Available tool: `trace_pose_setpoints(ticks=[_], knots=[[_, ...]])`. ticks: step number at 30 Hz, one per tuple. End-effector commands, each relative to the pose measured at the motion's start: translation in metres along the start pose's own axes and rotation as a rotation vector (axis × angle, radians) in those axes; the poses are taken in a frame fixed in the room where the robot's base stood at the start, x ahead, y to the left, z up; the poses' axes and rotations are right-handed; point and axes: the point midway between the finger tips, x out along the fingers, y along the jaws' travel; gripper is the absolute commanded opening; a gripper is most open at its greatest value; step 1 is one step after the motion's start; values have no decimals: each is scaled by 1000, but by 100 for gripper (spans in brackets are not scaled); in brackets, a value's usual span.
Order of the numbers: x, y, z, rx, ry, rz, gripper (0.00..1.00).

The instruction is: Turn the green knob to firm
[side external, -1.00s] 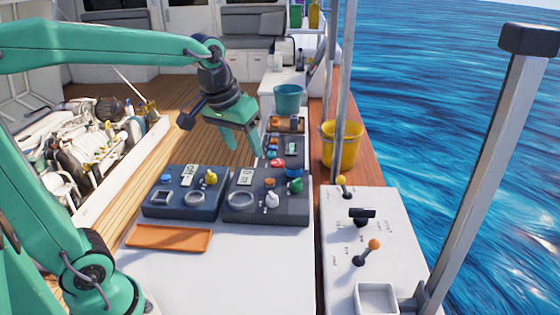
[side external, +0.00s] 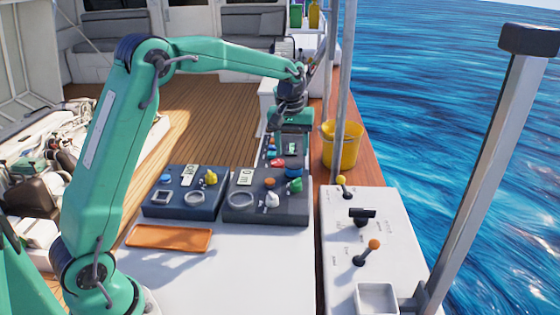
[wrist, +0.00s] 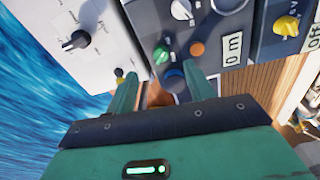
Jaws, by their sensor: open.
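The green knob (side external: 294,186) sits at the right edge of the right dark panel (side external: 255,214). In the wrist view the green knob (wrist: 161,54) shows just ahead of the fingertips, toward the left one. Its markings are too small to read. My gripper (side external: 291,147) is open and empty, above and behind the knob in the side external view. The gripper (wrist: 161,72) shows in the wrist view with its fingers apart. Neither finger appears to touch the green knob.
A white knob (side external: 272,200) and an orange button (side external: 269,183) are close to the green knob. A second panel has a yellow knob (side external: 210,178). A white console with levers (side external: 340,270) stands at the right. An orange tray (side external: 170,238) lies in front.

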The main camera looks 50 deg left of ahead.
Motion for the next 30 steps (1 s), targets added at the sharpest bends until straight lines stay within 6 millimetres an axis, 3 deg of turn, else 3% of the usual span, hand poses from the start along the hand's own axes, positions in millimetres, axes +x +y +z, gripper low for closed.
trace_pose_setpoints(ticks=[3, 9, 23, 30], knots=[[24, 4, -16, -44, -26, -18, 53], [50, 8, -32, -98, -51, -35, 53], [62, 8, -36, -116, -60, -42, 53], [81, 8, -34, -115, -61, -43, 53]])
